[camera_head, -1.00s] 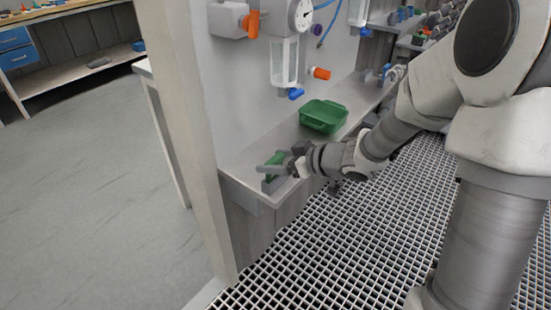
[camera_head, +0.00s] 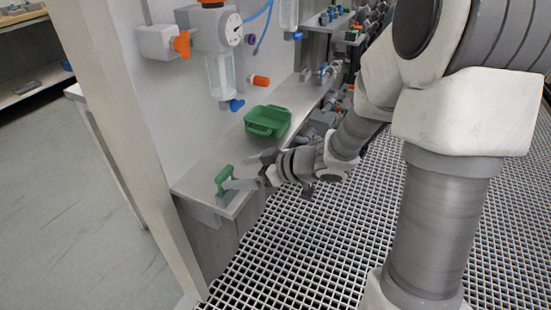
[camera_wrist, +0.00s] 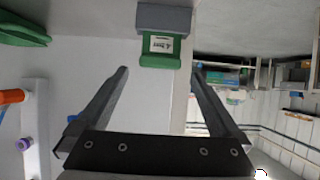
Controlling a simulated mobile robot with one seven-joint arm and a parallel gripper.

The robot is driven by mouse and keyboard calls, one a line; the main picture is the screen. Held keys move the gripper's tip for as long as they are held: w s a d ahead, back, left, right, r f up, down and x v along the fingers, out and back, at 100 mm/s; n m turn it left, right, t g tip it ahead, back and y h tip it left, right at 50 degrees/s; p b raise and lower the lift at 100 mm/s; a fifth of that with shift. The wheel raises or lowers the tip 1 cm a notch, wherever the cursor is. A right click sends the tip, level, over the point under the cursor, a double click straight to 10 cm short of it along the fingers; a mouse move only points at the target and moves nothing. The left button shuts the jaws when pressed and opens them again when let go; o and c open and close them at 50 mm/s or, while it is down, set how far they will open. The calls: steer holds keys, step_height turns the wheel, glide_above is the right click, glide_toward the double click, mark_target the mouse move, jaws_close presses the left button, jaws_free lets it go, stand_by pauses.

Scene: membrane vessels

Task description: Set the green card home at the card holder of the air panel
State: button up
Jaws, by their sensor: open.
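The green card (camera_head: 223,178) stands upright in the grey card holder (camera_head: 216,199) at the near end of the shelf. In the wrist view the green card (camera_wrist: 160,60), with a white printed label, has one end in the grey holder block (camera_wrist: 165,18). The seated end is hidden, so its depth cannot be told. My gripper (camera_head: 250,171) is open and empty, to the right of the card. In the wrist view the gripper's fingertips (camera_wrist: 160,70) are spread to either side of the card's free end, with clear gaps.
A green tray (camera_head: 268,121) sits farther along the shelf (camera_head: 240,157). Above it, the panel carries a gauge (camera_head: 235,30), a clear vessel (camera_head: 221,76) and orange and blue valves. A pale post (camera_head: 120,130) stands left of the shelf. Grating floor lies to the right.

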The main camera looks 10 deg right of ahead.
steer(key=p+v, duration=0.4)
steer(key=v, duration=0.7)
steer(key=shift+d, duration=0.15)
steer(key=shift+r, duration=0.1)
